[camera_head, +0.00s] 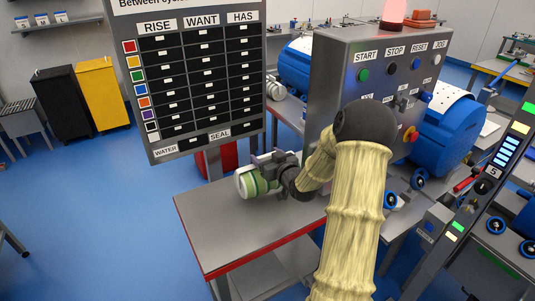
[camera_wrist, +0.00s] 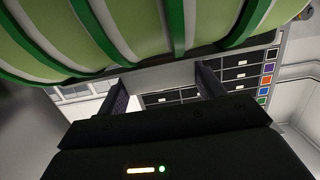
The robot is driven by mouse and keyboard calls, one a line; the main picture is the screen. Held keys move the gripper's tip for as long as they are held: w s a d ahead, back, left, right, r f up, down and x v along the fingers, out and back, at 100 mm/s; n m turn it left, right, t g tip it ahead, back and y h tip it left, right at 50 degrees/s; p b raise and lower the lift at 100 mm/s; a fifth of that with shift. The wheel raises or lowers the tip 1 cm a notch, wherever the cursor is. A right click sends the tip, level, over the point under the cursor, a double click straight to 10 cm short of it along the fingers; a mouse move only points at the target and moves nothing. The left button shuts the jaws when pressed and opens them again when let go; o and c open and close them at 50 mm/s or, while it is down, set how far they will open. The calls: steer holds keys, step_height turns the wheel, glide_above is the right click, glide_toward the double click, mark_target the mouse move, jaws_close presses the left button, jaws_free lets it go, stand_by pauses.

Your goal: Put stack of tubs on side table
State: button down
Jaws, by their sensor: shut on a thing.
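The stack of tubs (camera_head: 250,183), white with green bands, is held over the grey side table (camera_head: 225,232), which has a red front edge. The stack looks tipped over, with its bands running up and down in the head view. My gripper (camera_head: 270,165) is shut on it from behind and the right. In the wrist view the stack (camera_wrist: 140,35) fills the top, and the two dark fingers (camera_wrist: 165,78) reach up to it. The fingertips are partly hidden by the stack. I cannot tell whether the stack touches the table top.
A dark board (camera_head: 205,80) with labelled rows stands close behind the table. A grey control box (camera_head: 385,75) with buttons and a red lamp stands to the right. The table's front left is bare. A black cabinet (camera_head: 66,105) and a yellow cabinet (camera_head: 102,95) stand far left.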

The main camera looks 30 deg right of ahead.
steer(key=shift+w+a+f, duration=0.1)
steer(key=shift+a+f, duration=0.2)
steer(key=shift+f, duration=0.45)
steer(key=shift+w+a+f, duration=0.1)
steer(key=shift+a+f, duration=0.15)
steer(key=shift+f, duration=0.45)
steer(key=shift+s+d, duration=0.15)
steer(key=shift+s, duration=0.05)
steer(key=shift+d, duration=0.1)
steer(key=shift+c, duration=1.1)
jaws_free()
steer(key=shift+s+f, duration=0.1)
steer(key=shift+f, duration=0.1)
steer(key=shift+w+r, duration=0.1)
steer(key=shift+w, duration=0.1)
